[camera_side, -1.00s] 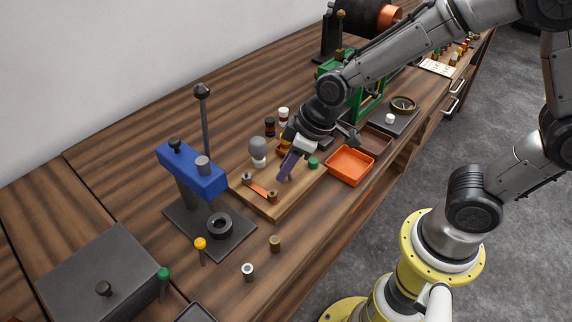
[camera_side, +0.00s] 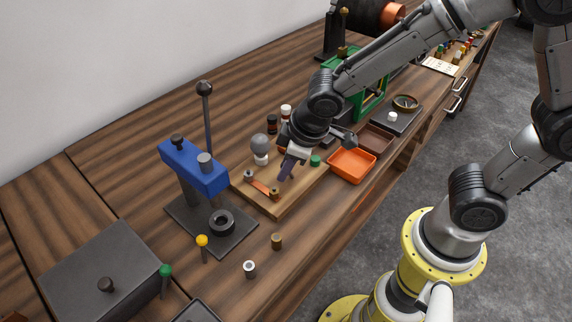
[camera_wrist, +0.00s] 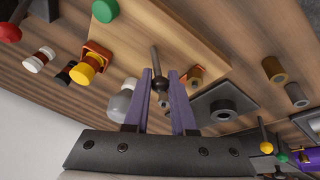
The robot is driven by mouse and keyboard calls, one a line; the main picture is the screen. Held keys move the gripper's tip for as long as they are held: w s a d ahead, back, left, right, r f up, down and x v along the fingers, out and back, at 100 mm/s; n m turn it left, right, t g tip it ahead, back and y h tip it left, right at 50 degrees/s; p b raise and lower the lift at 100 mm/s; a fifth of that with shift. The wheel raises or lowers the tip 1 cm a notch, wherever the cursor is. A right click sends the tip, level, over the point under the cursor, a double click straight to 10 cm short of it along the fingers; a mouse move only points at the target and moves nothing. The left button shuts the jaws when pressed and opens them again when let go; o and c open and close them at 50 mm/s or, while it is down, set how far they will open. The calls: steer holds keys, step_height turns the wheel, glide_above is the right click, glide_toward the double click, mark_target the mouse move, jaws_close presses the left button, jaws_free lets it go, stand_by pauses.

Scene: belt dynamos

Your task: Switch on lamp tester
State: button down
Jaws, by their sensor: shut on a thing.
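The lamp tester is a wooden board (camera_side: 287,203) with a grey bulb (camera_side: 260,143) on a white base, a green knob (camera_side: 315,160) and an orange strip (camera_side: 262,187) between two small posts. My gripper (camera_side: 285,177) reaches down over the middle of the board, its purple fingers tilted. In the wrist view, my gripper (camera_wrist: 161,74) has its fingers on either side of a dark lever (camera_wrist: 154,57) with a ball shape, and it is shut on this lever. The lever is hidden in the side view. The bulb (camera_wrist: 118,104) stands beside the fingers and looks grey, unlit.
A blue-headed press (camera_side: 193,166) with a tall ball-topped rod stands left of the board. An orange tray (camera_side: 351,165) and a brown tray (camera_side: 376,139) lie to the right. Small bottles (camera_side: 272,124) stand behind. Loose cylinders (camera_side: 277,241) stand near the front edge.

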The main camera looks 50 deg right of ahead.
steer(key=c, duration=0.7)
jaws_free()
steer(key=shift+c, duration=0.2)
steer(key=v, duration=1.3)
steer(key=shift+s+r, duration=0.25)
steer(key=shift+r, duration=0.1)
